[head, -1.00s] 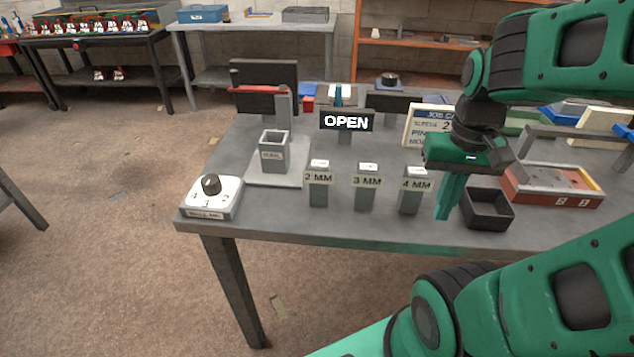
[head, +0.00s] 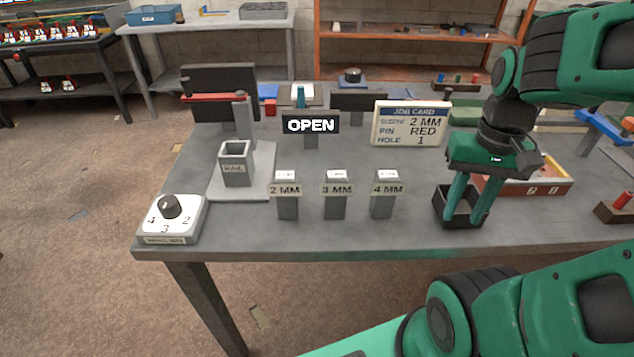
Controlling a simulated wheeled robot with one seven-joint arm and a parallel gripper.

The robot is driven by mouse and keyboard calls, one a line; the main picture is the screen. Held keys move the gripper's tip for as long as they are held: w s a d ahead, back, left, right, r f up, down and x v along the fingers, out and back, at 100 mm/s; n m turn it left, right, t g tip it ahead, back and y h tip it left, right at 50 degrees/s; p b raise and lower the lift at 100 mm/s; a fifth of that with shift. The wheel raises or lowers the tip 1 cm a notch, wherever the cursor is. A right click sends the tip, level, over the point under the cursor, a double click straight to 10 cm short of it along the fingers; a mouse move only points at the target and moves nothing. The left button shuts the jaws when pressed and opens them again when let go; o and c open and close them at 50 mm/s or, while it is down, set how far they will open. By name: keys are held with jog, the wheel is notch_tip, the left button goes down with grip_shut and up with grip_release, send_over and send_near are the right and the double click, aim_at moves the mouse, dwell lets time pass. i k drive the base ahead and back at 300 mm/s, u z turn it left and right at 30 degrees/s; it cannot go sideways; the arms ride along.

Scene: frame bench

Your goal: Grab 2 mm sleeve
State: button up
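A grey post labelled 2 MM (head: 288,205) stands upright near the front of the bench, leftmost in a row of similar posts. A small white piece (head: 285,175) shows on its top; I cannot tell whether it is the sleeve itself. The 3 MM post (head: 335,206) and the 4 MM post (head: 382,206) stand to its right. My gripper (head: 465,212) points down to the right of the 4 MM post, its fingers apart with nothing seen between them. The fingers overlap the black open bin (head: 444,207) in the picture. The job card (head: 411,124) reads 2 MM, RED, hole 1.
A grey holder labelled RAIL (head: 235,165) and a dial box (head: 171,218) are at the left. An OPEN sign (head: 311,126) stands behind the posts. A red-edged tray (head: 550,186) is partly behind my gripper. Bare bench lies around the posts.

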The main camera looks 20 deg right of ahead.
aim_at(285, 188)
jog(key=z, duration=3.35)
jog(key=k, duration=2.65)
jog(key=u, duration=1)
